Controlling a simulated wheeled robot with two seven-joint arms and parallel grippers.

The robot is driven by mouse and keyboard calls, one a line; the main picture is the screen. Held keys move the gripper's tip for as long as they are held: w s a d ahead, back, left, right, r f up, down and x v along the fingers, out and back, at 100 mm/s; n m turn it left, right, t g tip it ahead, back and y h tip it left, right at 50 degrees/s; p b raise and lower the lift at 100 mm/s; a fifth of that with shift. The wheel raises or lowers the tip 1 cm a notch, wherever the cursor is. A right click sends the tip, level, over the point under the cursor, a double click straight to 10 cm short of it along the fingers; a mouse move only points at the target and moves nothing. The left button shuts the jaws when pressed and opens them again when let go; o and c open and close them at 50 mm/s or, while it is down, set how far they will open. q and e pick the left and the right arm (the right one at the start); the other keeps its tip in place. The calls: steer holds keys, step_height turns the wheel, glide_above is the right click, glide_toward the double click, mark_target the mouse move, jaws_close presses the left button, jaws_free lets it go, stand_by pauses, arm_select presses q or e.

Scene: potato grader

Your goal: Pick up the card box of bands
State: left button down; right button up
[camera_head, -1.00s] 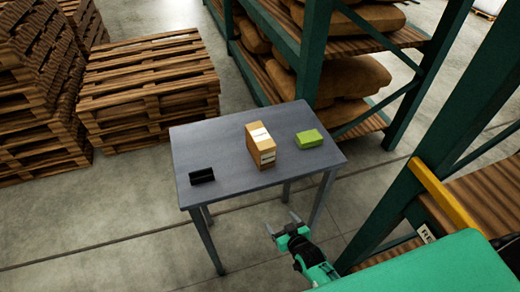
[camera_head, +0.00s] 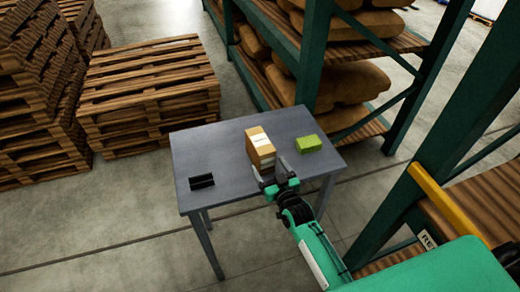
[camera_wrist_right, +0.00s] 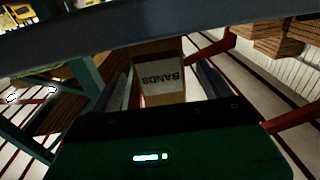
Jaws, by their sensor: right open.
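The card box of bands (camera_head: 259,142) stands upright on the grey table (camera_head: 213,150). It is tan with a pale label. In the right wrist view the box (camera_wrist_right: 159,91) shows its label "BANDS" upside down, lying between my two fingers in the picture. My right gripper (camera_head: 268,165) is open at the near side of the box, one finger toward each side, with a gap showing in the wrist view (camera_wrist_right: 166,70). I cannot tell how far the fingers reach along the box. My left gripper is not in view.
A green box (camera_head: 308,144) lies right of the card box, close to my right finger. A small black object (camera_head: 202,182) lies at the table's left front. A green rack (camera_head: 316,60) with sacks stands behind; pallets (camera_head: 150,90) are stacked at left.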

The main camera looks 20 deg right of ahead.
mark_target(263, 154)
steer(key=w, duration=0.1)
steer(key=w+p, duration=0.1)
steer(key=w, duration=0.1)
steer(key=w+r+p, duration=0.1)
steer(key=w, duration=0.1)
steer(key=shift+a, duration=0.25)
steer(key=shift+w+a+f, duration=0.1)
steer(key=shift+w+f, duration=0.05)
steer(key=shift+w, duration=0.3)
steer(key=shift+c, duration=0.4)
steer(key=c, duration=1.1)
